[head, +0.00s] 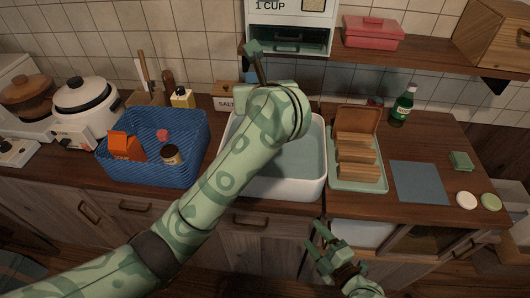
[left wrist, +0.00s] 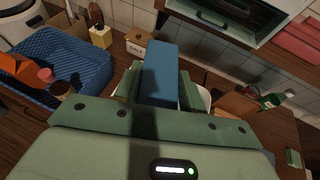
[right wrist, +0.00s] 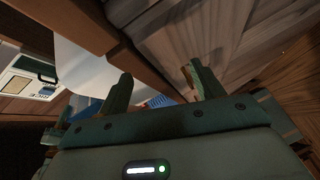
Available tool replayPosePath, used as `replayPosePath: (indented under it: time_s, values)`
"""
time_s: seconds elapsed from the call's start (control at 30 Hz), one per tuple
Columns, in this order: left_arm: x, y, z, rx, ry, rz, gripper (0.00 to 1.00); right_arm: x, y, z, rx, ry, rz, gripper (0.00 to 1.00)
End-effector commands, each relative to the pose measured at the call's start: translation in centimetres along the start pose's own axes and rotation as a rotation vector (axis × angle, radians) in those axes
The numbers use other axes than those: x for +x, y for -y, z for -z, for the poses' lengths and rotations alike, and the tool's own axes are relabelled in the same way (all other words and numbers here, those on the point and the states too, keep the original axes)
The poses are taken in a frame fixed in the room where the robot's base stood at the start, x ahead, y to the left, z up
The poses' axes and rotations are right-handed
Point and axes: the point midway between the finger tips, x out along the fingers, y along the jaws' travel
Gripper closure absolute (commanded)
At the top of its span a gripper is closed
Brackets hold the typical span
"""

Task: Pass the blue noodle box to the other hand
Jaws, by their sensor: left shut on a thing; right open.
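The blue noodle box (left wrist: 160,72) stands out between the fingers of my left gripper (left wrist: 158,88), which is shut on it. In the head view my left arm reaches over the white sink, and its wrist hides most of the box. My right gripper (head: 319,240) is open and empty, low in front of the counter's edge, well below and apart from the box. In the right wrist view its two fingers (right wrist: 160,76) stand apart with nothing gripped between them.
A blue basket (head: 178,172) with several items stands left of the white sink (head: 312,185). A green tray (head: 343,183) with wooden pieces, a grey-blue mat (head: 419,182) and a green bottle (head: 403,105) are on the right. A shelf with a red box (head: 373,32) overhangs the back.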

Motion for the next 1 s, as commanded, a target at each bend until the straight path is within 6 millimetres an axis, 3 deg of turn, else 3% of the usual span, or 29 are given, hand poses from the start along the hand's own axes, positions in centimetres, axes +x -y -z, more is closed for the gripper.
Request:
replayPosePath:
  time_s: [0.03,0.17,0.2,0.3,0.4,0.5,0.63,0.83,1.0]
  values:
    - [0.0,0.0,-0.1,0.000,0.002,0.000,1.00,0.8,-3.1,1.6,-0.065,-0.043,-0.084,0.34]
    - [0.0,0.0,-0.1,0.000,0.002,0.000,1.00,2.1,-11.2,6.3,-0.089,-0.059,-0.316,0.34]
    - [0.0,0.0,-0.1,0.000,0.002,0.000,1.00,2.6,-13.8,7.7,-0.018,-0.038,-0.377,0.34]
    - [0.0,0.0,-0.1,0.000,0.002,0.000,1.00,4.2,-18.8,10.6,0.305,0.028,-0.462,0.34]
    - [0.0,0.0,-0.1,0.000,0.002,0.000,1.00,5.5,-21.9,13.0,0.658,0.062,-0.474,0.34]
    - [0.0,0.0,-0.1,0.000,0.002,0.000,1.00,6.4,-23.8,15.1,0.943,0.070,-0.449,0.34]
    - [0.0,0.0,-0.1,0.000,0.002,0.000,1.00,7.0,-25.1,17.3,1.174,0.065,-0.401,0.34]
    - [0.0,0.0,-0.1,0.000,0.002,0.000,1.00,8.2,-25.8,18.0,1.276,0.063,-0.371,0.34]
    - [0.0,0.0,-0.1,0.000,0.002,0.000,1.00,11.1,-26.6,17.2,1.273,0.063,-0.373,0.34]
